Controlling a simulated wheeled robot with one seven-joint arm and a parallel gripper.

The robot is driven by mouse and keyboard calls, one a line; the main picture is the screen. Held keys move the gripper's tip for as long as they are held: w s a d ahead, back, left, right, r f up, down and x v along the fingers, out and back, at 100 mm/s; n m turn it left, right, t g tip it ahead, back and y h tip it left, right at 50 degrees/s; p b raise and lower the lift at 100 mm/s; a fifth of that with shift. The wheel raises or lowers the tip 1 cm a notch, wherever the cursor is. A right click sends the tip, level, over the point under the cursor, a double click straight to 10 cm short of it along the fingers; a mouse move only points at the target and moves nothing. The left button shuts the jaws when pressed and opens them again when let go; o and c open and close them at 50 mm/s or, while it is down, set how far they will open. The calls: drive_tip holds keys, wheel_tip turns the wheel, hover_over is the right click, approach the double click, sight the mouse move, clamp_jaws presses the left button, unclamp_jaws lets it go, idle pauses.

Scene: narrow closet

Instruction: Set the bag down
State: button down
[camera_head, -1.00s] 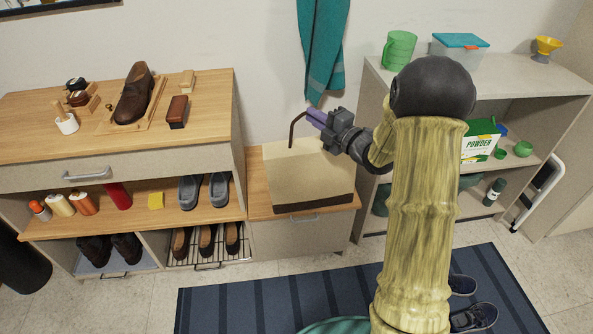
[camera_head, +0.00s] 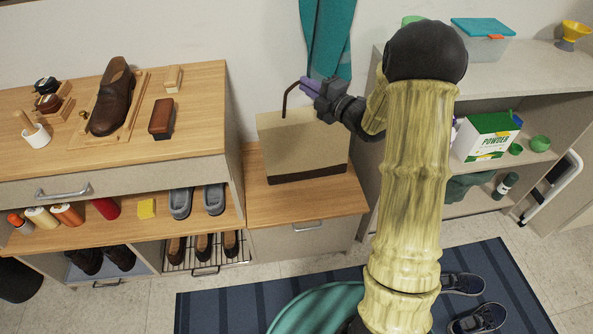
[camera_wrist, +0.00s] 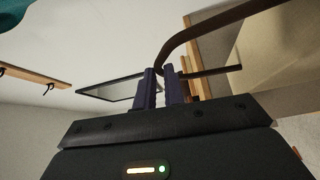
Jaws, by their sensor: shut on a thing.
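The bag (camera_head: 303,148) is beige with a dark brown bottom band and a brown strap handle (camera_head: 286,98). It is over the low wooden bench (camera_head: 260,205) between the shoe cabinet and the grey shelf. Whether its bottom touches the bench top I cannot tell. My gripper (camera_head: 310,88) is at the bag's top, with its purple fingers shut on the handle. In the wrist view the fingers (camera_wrist: 161,88) close on the brown handle (camera_wrist: 215,28), and part of the bag (camera_wrist: 275,50) shows at the right.
The shoe cabinet (camera_head: 205,85) with shoes and brushes stands left. The grey shelf (camera_head: 540,75) with a powder box (camera_head: 487,135) stands right. A teal cloth (camera_head: 328,40) hangs behind my gripper. Bare bench top shows in front of the bag. A striped mat (camera_head: 225,312) lies on the floor.

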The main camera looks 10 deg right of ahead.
drive_tip(key=shift+w+r, duration=0.2)
drive_tip(key=shift+w, duration=0.05)
drive_tip(key=shift+s, duration=0.1)
hover_over(308, 118)
wheel_tip(308, 118, down, 6)
drive_tip(key=shift+r, duration=0.25)
drive_tip(key=shift+d+f, duration=0.2)
drive_tip(key=shift+f, duration=0.2)
drive_tip(key=shift+a, duration=0.1)
